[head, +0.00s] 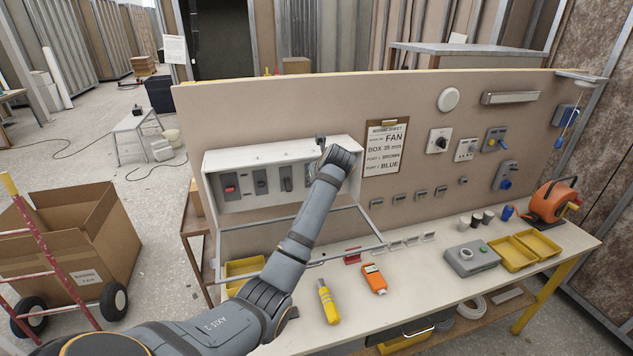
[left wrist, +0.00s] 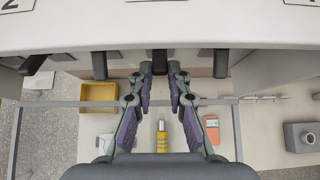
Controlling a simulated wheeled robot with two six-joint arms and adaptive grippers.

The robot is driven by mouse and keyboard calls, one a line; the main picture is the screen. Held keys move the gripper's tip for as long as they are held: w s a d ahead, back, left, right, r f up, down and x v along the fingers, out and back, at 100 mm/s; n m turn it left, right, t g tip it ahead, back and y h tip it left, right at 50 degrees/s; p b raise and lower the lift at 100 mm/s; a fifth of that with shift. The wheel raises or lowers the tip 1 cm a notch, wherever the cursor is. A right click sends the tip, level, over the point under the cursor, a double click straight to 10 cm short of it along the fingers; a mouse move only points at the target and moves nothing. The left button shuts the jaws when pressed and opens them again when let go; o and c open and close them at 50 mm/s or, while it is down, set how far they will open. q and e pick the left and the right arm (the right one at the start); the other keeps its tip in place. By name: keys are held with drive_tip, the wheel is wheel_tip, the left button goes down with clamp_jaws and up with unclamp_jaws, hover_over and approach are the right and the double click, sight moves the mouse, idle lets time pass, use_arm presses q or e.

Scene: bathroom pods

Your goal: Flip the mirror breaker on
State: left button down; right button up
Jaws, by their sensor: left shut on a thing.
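The white breaker box (head: 283,152) is fixed to the panel's left part, with a row of dark switches, one with a red part (head: 230,189). My left arm reaches to the box's right end, and its wrist hides that part. In the left wrist view several black levers hang under the box's white edge (left wrist: 180,32). My left gripper (left wrist: 159,72) is shut on the black lever (left wrist: 157,68) near the middle, with a finger on each side. A lever to its left (left wrist: 100,66) and one to its right (left wrist: 221,64) are free. I cannot read which is the mirror breaker. My right gripper is out of view.
An open metal frame (head: 330,258) hangs out below the box. A yellow tool (head: 328,303), an orange meter (head: 374,279), a grey button box (head: 470,262) and yellow trays (head: 513,254) are on the bench. A cardboard box (head: 68,245) stands left.

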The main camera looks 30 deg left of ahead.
use_arm(q)
drive_tip(key=shift+w+a+r+g+h, duration=0.15)
drive_tip(key=shift+r+g+h, duration=0.15)
drive_tip(key=shift+g+h, duration=0.4)
drive_tip(key=c, duration=1.3)
unclamp_jaws()
drive_tip(key=shift+r, duration=0.15)
drive_tip(key=v, duration=1.1)
drive_tip(key=shift+r, duration=0.4)
